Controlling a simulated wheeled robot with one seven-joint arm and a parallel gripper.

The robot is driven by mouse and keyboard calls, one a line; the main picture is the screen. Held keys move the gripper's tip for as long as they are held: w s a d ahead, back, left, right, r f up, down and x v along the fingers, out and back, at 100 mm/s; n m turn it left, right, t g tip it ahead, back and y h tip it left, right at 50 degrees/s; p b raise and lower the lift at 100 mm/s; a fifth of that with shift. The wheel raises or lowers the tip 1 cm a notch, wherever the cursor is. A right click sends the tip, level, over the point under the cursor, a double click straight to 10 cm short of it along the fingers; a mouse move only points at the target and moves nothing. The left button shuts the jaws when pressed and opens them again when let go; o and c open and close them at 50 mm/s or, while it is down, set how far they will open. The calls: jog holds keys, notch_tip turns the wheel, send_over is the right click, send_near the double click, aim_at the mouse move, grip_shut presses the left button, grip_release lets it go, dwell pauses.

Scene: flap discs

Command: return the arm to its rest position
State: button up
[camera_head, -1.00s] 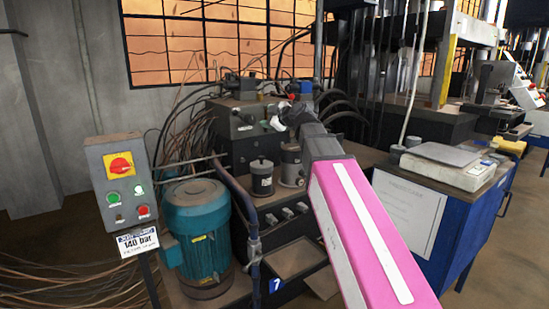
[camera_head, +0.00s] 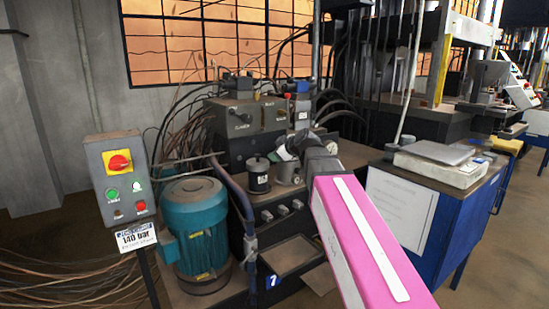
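My arm reaches from the lower right into the picture, with a pink link with a white stripe in front. Beyond it are dark joints and a small grey-and-white end, where my gripper (camera_head: 286,149) is. It is small, far off and partly behind the arm, so I cannot tell whether its fingers are open or shut. I see nothing clearly held in it. It shows in front of the dark hydraulic unit (camera_head: 238,150), above two small dark cylinders (camera_head: 258,176).
A control box (camera_head: 119,180) with a red knob on yellow and several buttons stands at left on a post. A teal motor (camera_head: 196,228) stands beside it. A blue cabinet (camera_head: 450,215) is at right. Cables (camera_head: 60,285) lie on the floor at lower left.

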jog(key=s+d+f+m+g+h, duration=0.2)
jog(key=s+d+f, duration=0.4)
jog(key=f, duration=0.7)
jog(key=s+d+f+m+g+h, duration=0.3)
jog(key=s+f+m, duration=0.4)
jog(key=f, duration=0.6)
jog(key=s+d+f+m+g+h, duration=0.2)
jog(key=s+d+f+m+g, duration=0.3)
jog(key=f, duration=0.8)
jog(key=s+d, duration=0.3)
jog(key=shift+s+d+f+h, duration=0.2)
jog(key=shift+d+f+h, duration=0.1)
jog(key=shift+d+h, duration=0.1)
